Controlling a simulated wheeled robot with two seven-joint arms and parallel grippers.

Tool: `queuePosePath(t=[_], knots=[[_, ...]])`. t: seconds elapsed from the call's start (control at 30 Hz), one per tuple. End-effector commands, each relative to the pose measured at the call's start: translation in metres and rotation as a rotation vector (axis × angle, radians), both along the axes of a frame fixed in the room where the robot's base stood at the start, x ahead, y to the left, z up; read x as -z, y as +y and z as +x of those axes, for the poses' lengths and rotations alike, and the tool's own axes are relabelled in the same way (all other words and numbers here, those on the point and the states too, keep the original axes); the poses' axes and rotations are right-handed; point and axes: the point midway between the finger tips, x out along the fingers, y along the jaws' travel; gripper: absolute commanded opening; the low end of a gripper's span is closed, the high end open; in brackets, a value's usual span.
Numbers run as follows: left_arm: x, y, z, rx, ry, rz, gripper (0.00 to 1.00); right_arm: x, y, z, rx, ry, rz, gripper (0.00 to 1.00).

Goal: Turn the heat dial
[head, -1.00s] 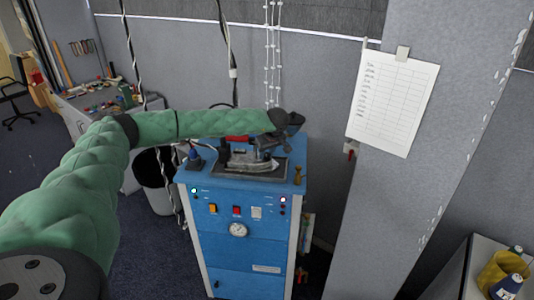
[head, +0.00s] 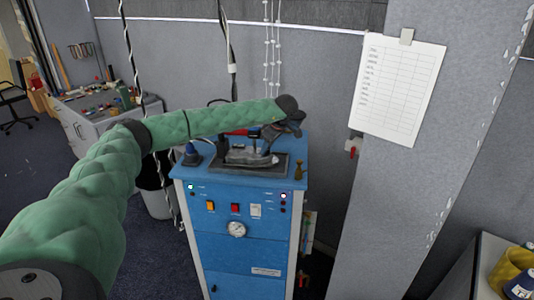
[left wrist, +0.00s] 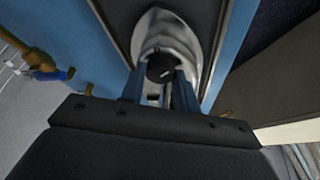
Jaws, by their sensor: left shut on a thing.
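A steam iron (head: 248,160) with a silver soleplate sits on a dark rest on top of the blue cabinet. In the left wrist view the iron (left wrist: 168,28) lies straight below my gripper. Its heat dial (left wrist: 160,68) is a round black knob with a white mark. My left gripper (left wrist: 158,80) has a blue finger on each side of the dial and is shut on it. In the head view my left gripper (head: 268,136) is over the iron, coming from the left and above, and the dial is hidden there. My right gripper is not in view.
The blue cabinet (head: 250,208) has switches and a gauge (head: 237,229) on its front. A blue bottle (head: 192,155) and a brass piece (head: 298,171) stand on its top. Cables hang behind. A grey pillar with a paper sheet (head: 401,88) rises at the right.

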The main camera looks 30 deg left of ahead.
Motion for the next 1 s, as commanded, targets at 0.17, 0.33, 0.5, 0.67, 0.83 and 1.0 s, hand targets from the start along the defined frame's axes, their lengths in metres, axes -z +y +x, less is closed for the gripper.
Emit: queuePosePath(t=[0.17,0.33,0.5,0.67,0.83,1.0], knots=[[0.004,-0.001,0.003,-0.167,-0.002,-0.001,0.08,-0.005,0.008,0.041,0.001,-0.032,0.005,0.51],[0.003,0.0,0.004,-0.329,-0.001,-0.001,0.08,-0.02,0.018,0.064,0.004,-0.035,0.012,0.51],[0.002,0.001,0.005,-0.486,-0.002,-0.002,0.08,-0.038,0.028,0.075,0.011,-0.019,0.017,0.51],[0.001,0.002,0.006,-0.622,-0.001,0.0,0.08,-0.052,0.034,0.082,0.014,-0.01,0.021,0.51],[0.0,0.002,0.007,-0.738,-0.001,0.0,0.08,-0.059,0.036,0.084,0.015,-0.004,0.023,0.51],[-0.001,0.003,0.007,-0.82,-0.001,0.0,0.08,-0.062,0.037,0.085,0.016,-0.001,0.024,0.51]])
